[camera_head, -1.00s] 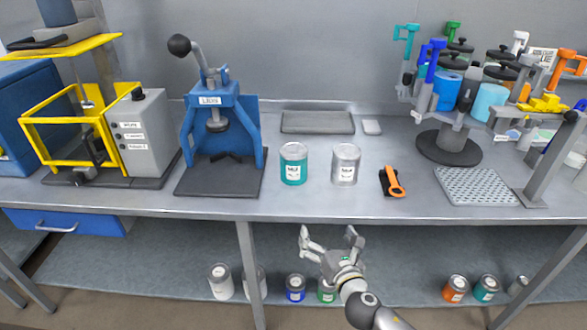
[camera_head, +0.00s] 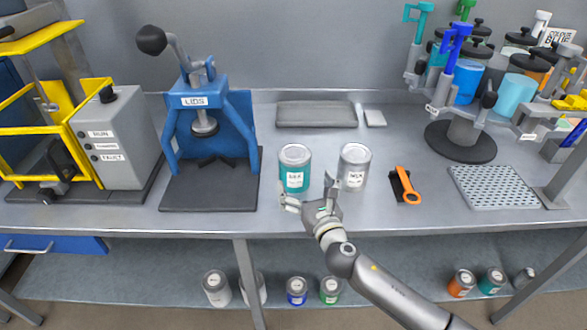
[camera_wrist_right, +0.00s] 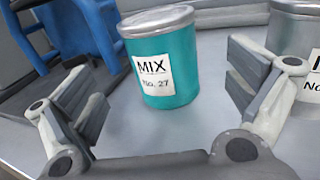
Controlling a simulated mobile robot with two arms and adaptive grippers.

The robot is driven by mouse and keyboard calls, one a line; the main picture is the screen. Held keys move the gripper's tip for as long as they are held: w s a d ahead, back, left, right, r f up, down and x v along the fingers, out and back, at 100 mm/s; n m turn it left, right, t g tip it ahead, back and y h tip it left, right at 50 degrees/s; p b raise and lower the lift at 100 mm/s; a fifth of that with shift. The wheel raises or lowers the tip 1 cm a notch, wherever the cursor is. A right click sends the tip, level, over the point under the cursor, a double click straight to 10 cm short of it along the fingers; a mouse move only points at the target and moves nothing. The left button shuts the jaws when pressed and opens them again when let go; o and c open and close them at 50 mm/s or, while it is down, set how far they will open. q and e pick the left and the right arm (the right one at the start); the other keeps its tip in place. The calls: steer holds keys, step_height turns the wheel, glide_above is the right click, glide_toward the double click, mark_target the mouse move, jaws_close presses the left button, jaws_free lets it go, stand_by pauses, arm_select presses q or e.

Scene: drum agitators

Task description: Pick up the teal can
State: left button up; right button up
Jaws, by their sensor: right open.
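The teal can (camera_head: 294,170) stands upright on the workbench, with a grey lid and a white label. In the right wrist view the teal can (camera_wrist_right: 165,62) shows its label "MIX No. 27" and is between and beyond my fingers, not touched by them. My right gripper (camera_head: 310,192) is open and empty at the bench's front edge, just in front of the can. It also shows in the right wrist view (camera_wrist_right: 160,105) with its fingers spread wide. My left gripper is not in view.
A grey can (camera_head: 354,167) stands close on the right of the teal can. A blue lever press (camera_head: 207,130) stands to the left. An orange-handled tool (camera_head: 407,187) lies to the right. Several cans stand on the lower shelf (camera_head: 400,272). A carousel of colored containers (camera_head: 462,130) stands at right.

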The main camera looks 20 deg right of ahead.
mark_target(300, 176)
steer(key=shift+w, duration=1.2)
steer(key=w, duration=0.4)
steer(key=shift+f, duration=0.2)
steer(key=shift+w, duration=0.55)
steer(key=shift+c, duration=0.6)
steer(key=c, duration=1.2)
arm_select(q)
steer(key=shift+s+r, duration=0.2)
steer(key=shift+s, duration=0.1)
arm_select(e)
steer(key=shift+c, duration=0.6)
steer(key=shift+r, duration=0.25)
